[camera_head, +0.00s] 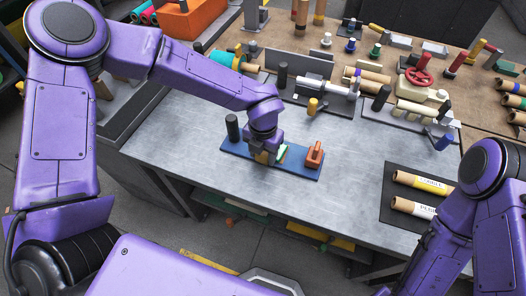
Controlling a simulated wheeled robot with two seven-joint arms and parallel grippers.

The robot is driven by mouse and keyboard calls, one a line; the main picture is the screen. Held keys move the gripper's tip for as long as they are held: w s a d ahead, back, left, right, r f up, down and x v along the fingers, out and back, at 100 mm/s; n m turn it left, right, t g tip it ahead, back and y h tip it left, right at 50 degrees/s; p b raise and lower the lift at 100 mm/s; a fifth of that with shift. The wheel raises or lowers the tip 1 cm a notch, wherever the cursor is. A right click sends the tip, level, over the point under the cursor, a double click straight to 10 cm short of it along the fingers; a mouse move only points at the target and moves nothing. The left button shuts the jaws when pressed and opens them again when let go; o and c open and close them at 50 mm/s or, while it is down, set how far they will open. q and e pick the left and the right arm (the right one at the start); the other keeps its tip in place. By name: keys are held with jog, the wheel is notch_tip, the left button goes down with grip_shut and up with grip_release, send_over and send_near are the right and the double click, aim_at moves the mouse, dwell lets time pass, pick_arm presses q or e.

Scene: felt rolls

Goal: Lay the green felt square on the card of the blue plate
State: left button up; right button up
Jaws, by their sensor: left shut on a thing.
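The blue plate (233,148) lies flat on the grey metal table. A black upright knob stands at its left end and an orange clamp-like piece (314,155) is at its right. My left gripper (266,158) points down over the middle of the plate, shut on the green felt square (282,152), of which only a small green patch shows at the gripper's right. A pale edge shows beside the green, perhaps the card; the gripper hides most of it. I cannot tell whether the felt touches the plate. My right gripper is out of view; only its arm shows at the right.
A black mat (395,215) with two labelled rolls (424,182) lies at the table's right, near my right arm. Fixtures, rolls and a red handwheel (418,78) crowd the back. The grey table (340,205) is clear in front and right of the plate.

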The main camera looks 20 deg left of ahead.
pick_arm(q)
jog(key=shift+f, duration=0.3)
jog(key=o, duration=1.4)
jog(key=shift+c, duration=0.2)
notch_tip(320, 180, up, 11)
jog(key=shift+f+b, duration=0.15)
jog(key=shift+b, duration=0.45)
